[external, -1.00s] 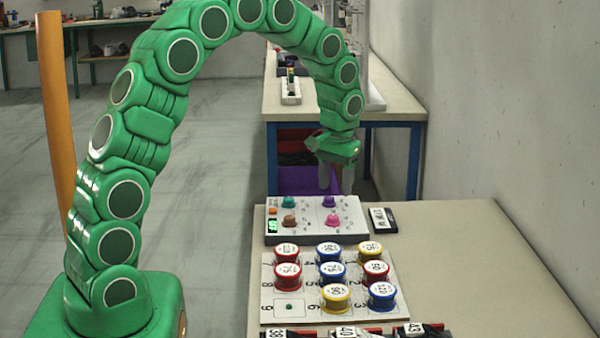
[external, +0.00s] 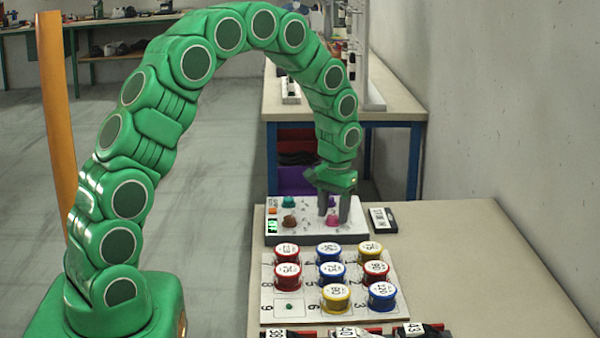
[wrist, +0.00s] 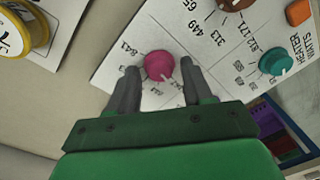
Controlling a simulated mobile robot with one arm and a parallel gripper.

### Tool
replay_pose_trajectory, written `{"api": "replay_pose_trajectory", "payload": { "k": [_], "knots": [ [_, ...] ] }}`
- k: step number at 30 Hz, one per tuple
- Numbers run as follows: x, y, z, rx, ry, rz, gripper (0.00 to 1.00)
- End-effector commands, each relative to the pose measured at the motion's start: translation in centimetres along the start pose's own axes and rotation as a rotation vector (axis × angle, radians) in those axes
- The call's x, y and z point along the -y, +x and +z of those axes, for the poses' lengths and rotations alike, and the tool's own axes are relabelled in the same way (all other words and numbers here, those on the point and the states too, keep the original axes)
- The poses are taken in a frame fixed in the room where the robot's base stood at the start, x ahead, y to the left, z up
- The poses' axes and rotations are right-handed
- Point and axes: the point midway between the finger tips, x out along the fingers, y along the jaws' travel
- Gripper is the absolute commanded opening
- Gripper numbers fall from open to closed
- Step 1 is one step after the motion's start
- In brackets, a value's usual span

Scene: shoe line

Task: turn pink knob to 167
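The pink knob (wrist: 159,65) sits on the white control panel (wrist: 120,73), with printed numbers around it. In the wrist view my gripper (wrist: 160,74) is open, with one finger on each side of the knob. Whether the fingers touch it cannot be told. In the external view my gripper (external: 334,214) points down over the panel (external: 350,228), and the pink knob (external: 333,222) shows between and behind the fingertips. The number the knob points to is too small to read.
A board of numbered round tins (external: 268,300) lies in front. The table (external: 480,270) is clear at right.

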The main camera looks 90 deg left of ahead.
Motion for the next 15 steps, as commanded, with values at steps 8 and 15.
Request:
{"api": "replay_pose_trajectory", "payload": {
  "k": [8,15],
  "knots": [
    [0.01,-0.01,0.01,0.000,0.000,0.000,0.07],
    [-0.01,-0.04,0.02,-0.002,0.036,0.000,0.00]
  ]
}}
